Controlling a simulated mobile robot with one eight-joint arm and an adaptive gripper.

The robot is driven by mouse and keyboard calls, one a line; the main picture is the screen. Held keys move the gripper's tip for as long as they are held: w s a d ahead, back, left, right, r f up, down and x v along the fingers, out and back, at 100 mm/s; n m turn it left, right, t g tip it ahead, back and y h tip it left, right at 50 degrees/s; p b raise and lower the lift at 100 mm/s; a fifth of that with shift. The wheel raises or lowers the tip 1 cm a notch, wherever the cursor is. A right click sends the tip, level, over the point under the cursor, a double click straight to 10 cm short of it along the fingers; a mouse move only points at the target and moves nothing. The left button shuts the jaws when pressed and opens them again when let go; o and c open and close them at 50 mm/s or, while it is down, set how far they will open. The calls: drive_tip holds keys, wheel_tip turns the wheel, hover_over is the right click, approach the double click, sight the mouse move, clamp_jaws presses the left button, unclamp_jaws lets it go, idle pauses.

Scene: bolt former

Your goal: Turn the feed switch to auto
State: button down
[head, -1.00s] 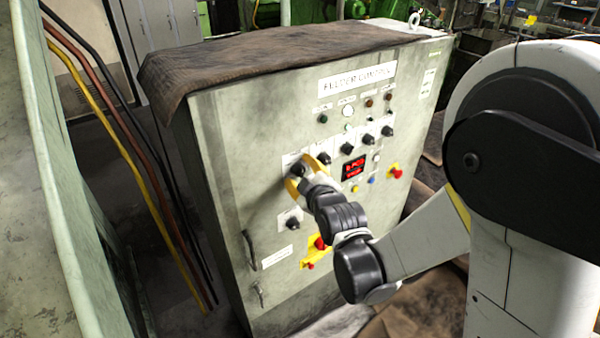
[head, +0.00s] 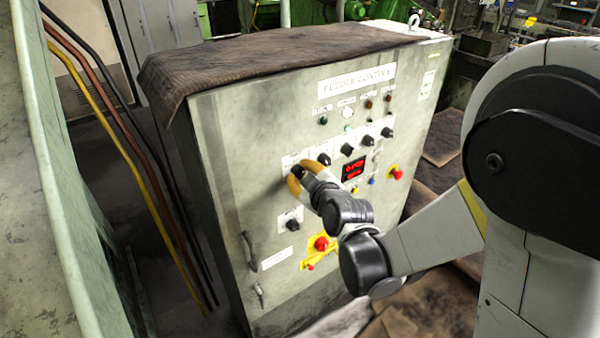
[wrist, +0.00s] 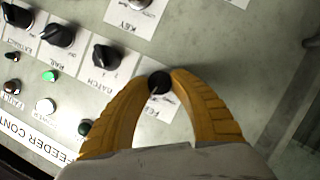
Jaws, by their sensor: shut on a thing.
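The feeder control cabinet (head: 228,115) stands in front of me with rows of lamps and black knobs. My gripper (head: 295,176) is at the leftmost knob of the middle row, its yellow fingers closed around it. In the wrist view the feed switch (wrist: 159,82) is a round black knob between the tips of my gripper (wrist: 160,84). Its label plate is partly covered by the fingers, and only the start of the word shows. I cannot clearly read the knob's pointing direction.
More black knobs sit beside it, such as the batch knob (wrist: 105,56). A red emergency button (head: 396,174) is at the right, and another red knob on a yellow plate (head: 321,243) is below. Hoses (head: 130,150) run down at the left.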

drive_tip(key=m+g+y, duration=0.1)
drive_tip(key=m, duration=0.1)
drive_tip(key=shift+w+d+m, duration=0.1)
drive_tip(key=shift+m, duration=0.3)
drive_tip(key=shift+m+g+y+b, duration=0.3)
drive_tip(key=shift+m+g+y, duration=0.35)
drive_tip(key=shift+m, duration=0.35)
drive_tip(key=c, duration=1.1)
unclamp_jaws()
drive_tip(key=v, duration=1.2)
